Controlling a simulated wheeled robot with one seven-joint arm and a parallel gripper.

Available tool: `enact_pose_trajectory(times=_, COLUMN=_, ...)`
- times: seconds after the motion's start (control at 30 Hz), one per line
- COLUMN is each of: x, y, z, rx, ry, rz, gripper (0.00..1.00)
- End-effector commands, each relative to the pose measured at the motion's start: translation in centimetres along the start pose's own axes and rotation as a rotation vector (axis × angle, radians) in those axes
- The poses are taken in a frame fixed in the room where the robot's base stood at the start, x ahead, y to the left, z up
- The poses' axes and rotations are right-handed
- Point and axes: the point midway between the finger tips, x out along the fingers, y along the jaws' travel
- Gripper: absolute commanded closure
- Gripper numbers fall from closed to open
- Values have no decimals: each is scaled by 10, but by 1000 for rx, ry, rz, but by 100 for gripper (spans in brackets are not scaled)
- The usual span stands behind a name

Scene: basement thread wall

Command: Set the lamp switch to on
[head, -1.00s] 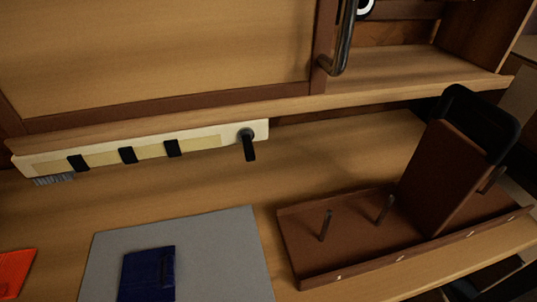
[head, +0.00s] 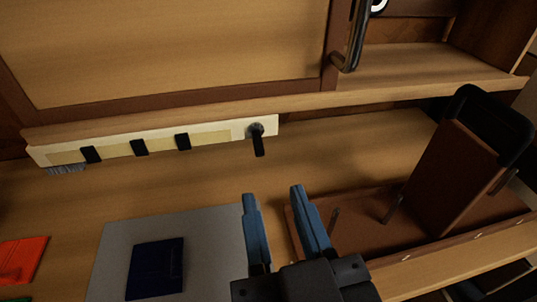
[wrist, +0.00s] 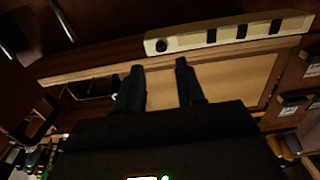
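The lamp (head: 150,142) is a long pale bar mounted under the shelf edge, with several black bands across it. Its switch (head: 258,140) is a black lever on a round knob at the bar's right end, pointing down. In the wrist view the lamp (wrist: 225,33) runs across the top, with the round dark knob (wrist: 161,46) at its left end. My gripper (head: 273,192) is open and empty, its two blue fingers pointing up toward the switch, below and apart from it in the head view. The fingers also show dark and spread in the wrist view (wrist: 160,65).
A grey mat (head: 205,235) with a dark blue item (head: 157,268) lies at left. A red item (head: 22,258) lies further left. A brown tray (head: 350,215) with pegs and a brown block (head: 455,175) stands at right. A shelf edge (head: 300,103) overhangs the lamp.

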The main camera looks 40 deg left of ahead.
Motion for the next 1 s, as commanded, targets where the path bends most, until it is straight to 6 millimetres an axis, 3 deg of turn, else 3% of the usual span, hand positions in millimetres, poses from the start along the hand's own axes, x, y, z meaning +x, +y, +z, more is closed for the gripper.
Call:
enact_pose_trajectory(times=0.6, x=71, y=0, z=0, rx=-1, ry=0, rz=-1, gripper=62)
enact_pose_trajectory(times=1.0, x=77, y=0, z=0, rx=0, ry=0, rz=0, gripper=63)
